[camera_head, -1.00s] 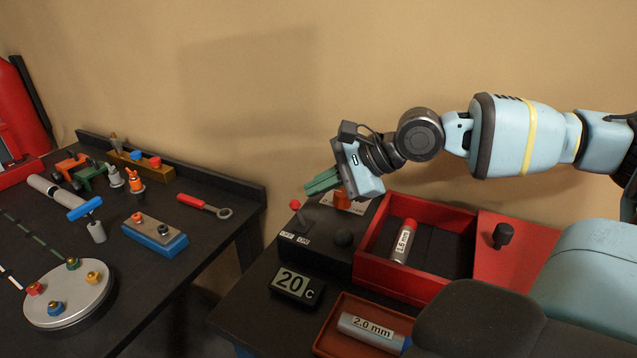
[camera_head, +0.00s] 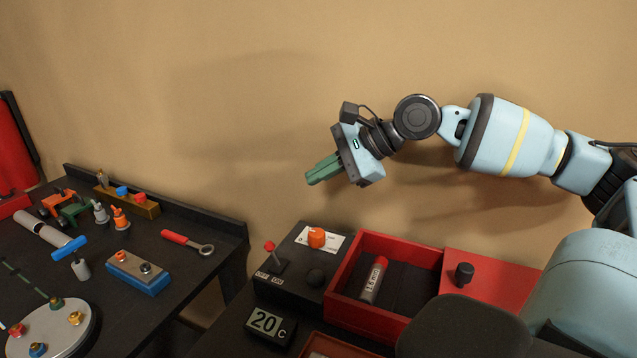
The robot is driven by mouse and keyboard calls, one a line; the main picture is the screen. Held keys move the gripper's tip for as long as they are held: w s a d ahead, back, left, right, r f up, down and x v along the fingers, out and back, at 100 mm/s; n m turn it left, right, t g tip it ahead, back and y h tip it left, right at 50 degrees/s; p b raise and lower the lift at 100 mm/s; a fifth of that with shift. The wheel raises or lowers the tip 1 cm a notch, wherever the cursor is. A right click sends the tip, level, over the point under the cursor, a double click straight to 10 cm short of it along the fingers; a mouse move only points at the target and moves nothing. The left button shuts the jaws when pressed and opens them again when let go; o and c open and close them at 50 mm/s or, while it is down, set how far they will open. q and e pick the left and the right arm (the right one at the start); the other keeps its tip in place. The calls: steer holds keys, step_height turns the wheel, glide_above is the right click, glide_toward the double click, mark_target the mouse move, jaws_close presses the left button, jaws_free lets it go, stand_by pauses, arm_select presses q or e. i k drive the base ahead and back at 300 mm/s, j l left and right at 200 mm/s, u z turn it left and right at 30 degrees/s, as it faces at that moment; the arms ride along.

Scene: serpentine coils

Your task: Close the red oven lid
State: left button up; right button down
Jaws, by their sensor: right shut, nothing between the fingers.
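The red oven is an open-topped red box (camera_head: 338,284) with a dark inside, on the dark right-hand table. A tube with a red cap (camera_head: 374,279) and a white label lies inside it. The red lid (camera_head: 497,287), a flat panel with a black knob (camera_head: 464,274), lies open to the right of the box; my arm hides part of it. My right gripper (camera_head: 318,172) is shut and empty, its green fingers pointing left. It is in the air above and left of the box, touching nothing. My left gripper is not in view.
Left of the box, a black control unit has a red lever (camera_head: 270,248), an orange knob (camera_head: 317,237) and a black knob. A display reading 20 C (camera_head: 268,322) stands in front. Another table at left holds a wrench (camera_head: 187,242) and several parts.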

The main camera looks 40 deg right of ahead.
mark_target(507, 285)
steer(key=k+j, duration=0.55)
steer(key=j, duration=0.15)
steer(key=k+j, duration=0.6)
steer(key=j, duration=0.1)
